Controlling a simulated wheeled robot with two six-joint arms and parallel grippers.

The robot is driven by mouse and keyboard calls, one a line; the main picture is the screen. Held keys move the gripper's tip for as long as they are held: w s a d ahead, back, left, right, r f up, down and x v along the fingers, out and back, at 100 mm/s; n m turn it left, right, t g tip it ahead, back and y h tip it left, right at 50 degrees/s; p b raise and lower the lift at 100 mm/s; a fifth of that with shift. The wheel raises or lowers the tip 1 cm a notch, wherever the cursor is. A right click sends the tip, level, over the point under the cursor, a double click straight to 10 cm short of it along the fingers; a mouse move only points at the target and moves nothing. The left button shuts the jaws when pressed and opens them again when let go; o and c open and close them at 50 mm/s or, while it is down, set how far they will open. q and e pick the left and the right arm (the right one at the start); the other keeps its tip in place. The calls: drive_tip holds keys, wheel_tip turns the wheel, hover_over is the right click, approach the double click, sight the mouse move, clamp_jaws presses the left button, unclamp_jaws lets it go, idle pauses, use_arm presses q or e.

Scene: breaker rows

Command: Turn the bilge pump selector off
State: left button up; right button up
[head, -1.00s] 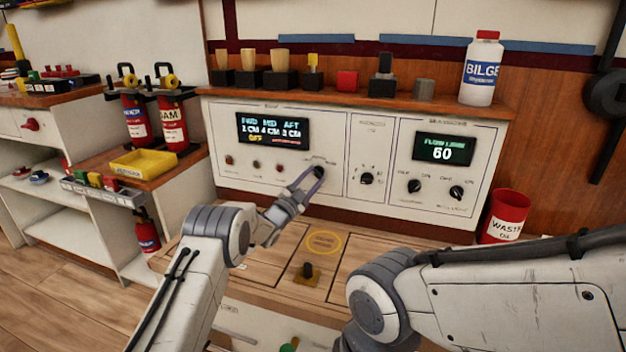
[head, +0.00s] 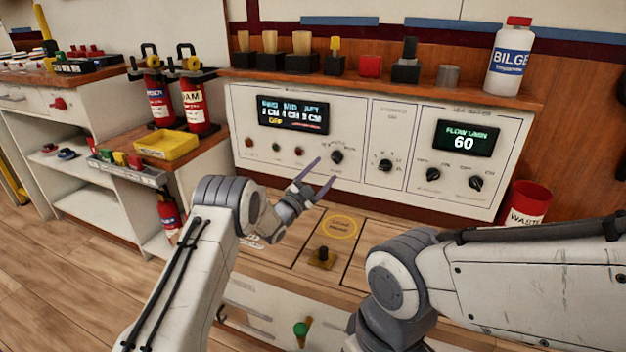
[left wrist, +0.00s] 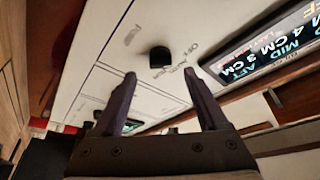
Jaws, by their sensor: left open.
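The bilge pump selector (head: 337,157) is a round black knob on the white panel (head: 352,130), right of and below the blue-lit display (head: 292,114). The display shows FWD, MID and AFT levels and an amber word that looks like OFF. My left gripper (head: 324,171) is open and empty, in front of and below the knob, apart from it. In the left wrist view the knob (left wrist: 160,57) lies beyond the open fingertips (left wrist: 160,76), with OFF, AUTO and RUN printed beside it. I cannot read its pointer surely. My right gripper is out of view.
Other black knobs (head: 385,165) and a flow display (head: 466,137) share the panel. A shelf (head: 390,86) above holds several small items and a white bottle (head: 509,60). A red waste bin (head: 526,203) stands at right. A yellow tray (head: 166,145) is at left.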

use_arm(q)
drive_tip(key=p+v, duration=0.1)
drive_tip(key=v, duration=0.4)
drive_tip(key=shift+s+a+f, duration=0.1)
drive_tip(key=shift+s+a, duration=0.1)
drive_tip(key=shift+s, duration=0.1)
drive_tip(key=shift+d, duration=0.1)
